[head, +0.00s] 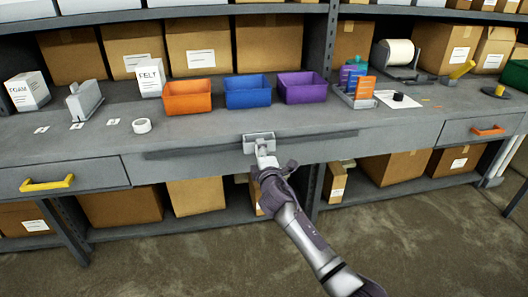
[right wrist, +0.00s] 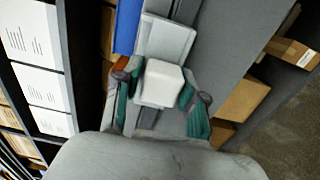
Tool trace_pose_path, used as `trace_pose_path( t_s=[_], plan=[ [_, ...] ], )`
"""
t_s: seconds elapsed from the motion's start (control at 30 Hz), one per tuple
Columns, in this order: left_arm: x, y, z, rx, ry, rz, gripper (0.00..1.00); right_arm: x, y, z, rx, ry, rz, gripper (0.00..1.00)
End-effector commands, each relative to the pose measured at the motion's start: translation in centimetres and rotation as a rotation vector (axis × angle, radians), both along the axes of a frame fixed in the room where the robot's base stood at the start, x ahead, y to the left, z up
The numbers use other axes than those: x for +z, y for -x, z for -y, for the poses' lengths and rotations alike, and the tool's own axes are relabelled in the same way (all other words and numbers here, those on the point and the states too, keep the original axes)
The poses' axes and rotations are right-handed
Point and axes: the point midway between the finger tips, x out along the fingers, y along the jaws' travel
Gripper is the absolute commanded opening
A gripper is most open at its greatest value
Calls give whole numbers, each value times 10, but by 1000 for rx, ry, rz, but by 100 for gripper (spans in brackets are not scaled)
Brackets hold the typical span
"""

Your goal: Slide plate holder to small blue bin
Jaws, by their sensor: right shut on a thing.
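The plate holder (head: 258,137) is a light grey block on a dark rail (head: 200,150) along the bench's front edge. It stands in front of the small blue bin (head: 247,95), slightly right of the bin's middle. My right gripper (head: 264,160) is shut on the holder's pale knob, which shows between the green-sided fingers (right wrist: 159,95) in the right wrist view. There the holder's grey plate (right wrist: 165,40) lies beyond the knob, and part of the blue bin (right wrist: 127,28) shows beside it. My left gripper is not in view.
An orange bin (head: 187,98) stands left of the blue bin and a purple bin (head: 301,90) right of it. The dark rail runs free on both sides of the holder. Drawers with a yellow handle (head: 47,184) and an orange handle (head: 488,131) flank it.

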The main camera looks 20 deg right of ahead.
Motion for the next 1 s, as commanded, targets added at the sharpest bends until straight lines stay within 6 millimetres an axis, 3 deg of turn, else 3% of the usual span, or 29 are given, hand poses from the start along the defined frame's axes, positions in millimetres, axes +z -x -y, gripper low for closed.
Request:
trace_pose_path(
  t_s=[0.1, 0.13, 0.23, 0.67, 1.0],
  plan=[
    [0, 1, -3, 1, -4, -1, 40, -6, 1, -2, 3, -5, -10, 0],
    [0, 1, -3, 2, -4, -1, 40, -6, 1, -2, 3, -5, -10, 43],
    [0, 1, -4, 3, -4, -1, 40, -6, 1, -1, 2, -4, -9, 59],
    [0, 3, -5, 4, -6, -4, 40, -3, 9, -2, 1, -2, -3, 60],
    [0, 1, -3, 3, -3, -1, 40, -4, 75, -18, 3, -2, -6, 60]
  ],
)
